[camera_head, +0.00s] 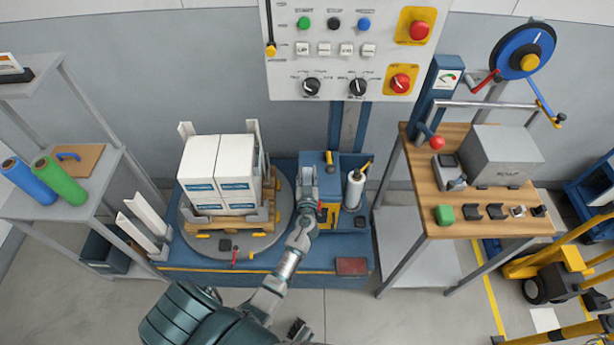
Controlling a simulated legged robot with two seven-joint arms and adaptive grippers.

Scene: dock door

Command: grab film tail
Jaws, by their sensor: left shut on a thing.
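My left gripper (307,172) reaches up from the bottom of the view to the blue and yellow unit at the wrapping machine. It is shut on a thin thing at the unit's left side, which I take to be the film tail; the film itself is too fine to make out. A white film roll (354,190) stands upright just right of the unit. White boxes with blue labels (222,168) are stacked on a wooden pallet (235,240) on the grey round turntable (196,240), left of the gripper. My right gripper cannot be made out.
A control panel (345,60) with buttons and knobs stands behind. A wooden-topped bench (470,225) is at the right, a grey shelf (100,190) with blue and green rolls at the left. A yellow pallet truck (560,265) is at the far right.

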